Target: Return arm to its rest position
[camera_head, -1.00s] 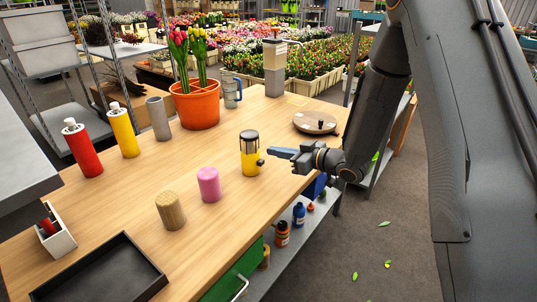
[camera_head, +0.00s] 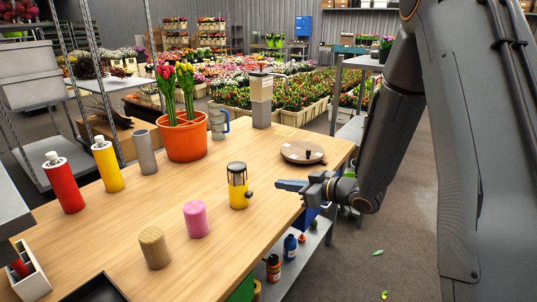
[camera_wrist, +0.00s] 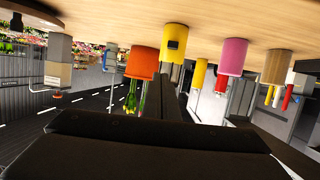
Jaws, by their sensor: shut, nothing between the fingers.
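My gripper (camera_head: 290,186) is at the right edge of the wooden table (camera_head: 110,217), just right of a yellow lantern-like canister (camera_head: 238,190). Its fingers are shut with nothing between them, and they are apart from the canister. My arm hangs down from the upper right of the head view. In the wrist view the scene appears upside down, with my dark gripper body (camera_wrist: 170,145) across the bottom.
An orange pot (camera_head: 187,142) of tulips, a round dark disc (camera_head: 302,152), a pink cylinder (camera_head: 196,219), a wooden cylinder (camera_head: 154,247), red (camera_head: 64,185) and yellow (camera_head: 107,166) bottles stand on the table. Open floor lies right.

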